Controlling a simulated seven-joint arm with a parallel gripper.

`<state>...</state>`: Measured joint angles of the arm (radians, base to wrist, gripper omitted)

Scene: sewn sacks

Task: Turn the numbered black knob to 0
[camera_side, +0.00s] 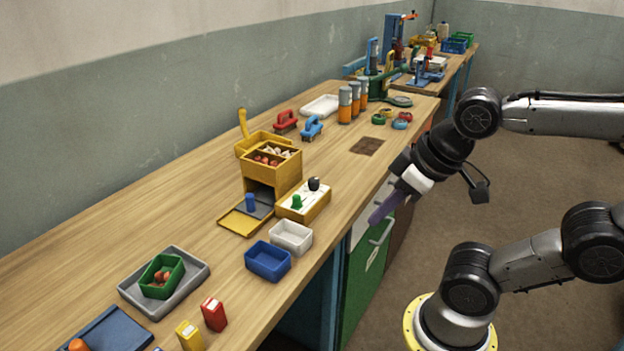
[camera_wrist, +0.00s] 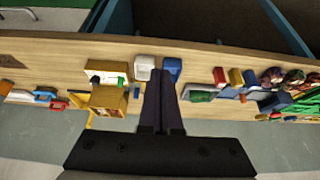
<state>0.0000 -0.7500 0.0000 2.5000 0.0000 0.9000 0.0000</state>
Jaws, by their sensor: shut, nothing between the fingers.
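The black knob (camera_side: 314,184) stands on the far right end of a yellow box with a white top (camera_side: 319,203) in the side view. Any number on it is too small to read. A green knob (camera_side: 297,201) stands on the same top, nearer the camera.
A white bin (camera_side: 291,236) and a blue bin (camera_side: 268,261) stand nearer the camera than the box. A yellow wooden dispenser (camera_side: 272,172) stands close behind it. A cabinet handle (camera_side: 381,233) is beside my fingers. Bare bench lies around the brown mat (camera_side: 367,146).

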